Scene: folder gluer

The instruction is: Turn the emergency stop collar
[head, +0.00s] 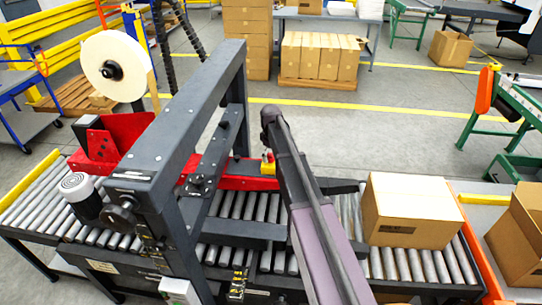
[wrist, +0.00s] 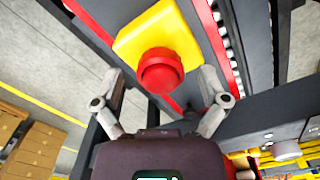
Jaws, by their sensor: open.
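The emergency stop is a round red button (wrist: 161,71) on a yellow housing (wrist: 135,38) in the wrist view. In the head view, a small yellow and red piece (head: 268,163) shows just left of my arm, partly hidden by it. My gripper (wrist: 162,78) is open, with one finger on each side of the red button in the wrist view. Gaps show between both fingers and the button, and nothing is held. The collar does not show apart from the button. My gripper cannot be made out in the head view.
A dark machine frame (head: 160,150) stands over the roller conveyor (head: 220,207) left of my arm. A closed carton (head: 413,212) sits on the rollers at the right. An open carton (head: 520,235) stands at the right edge.

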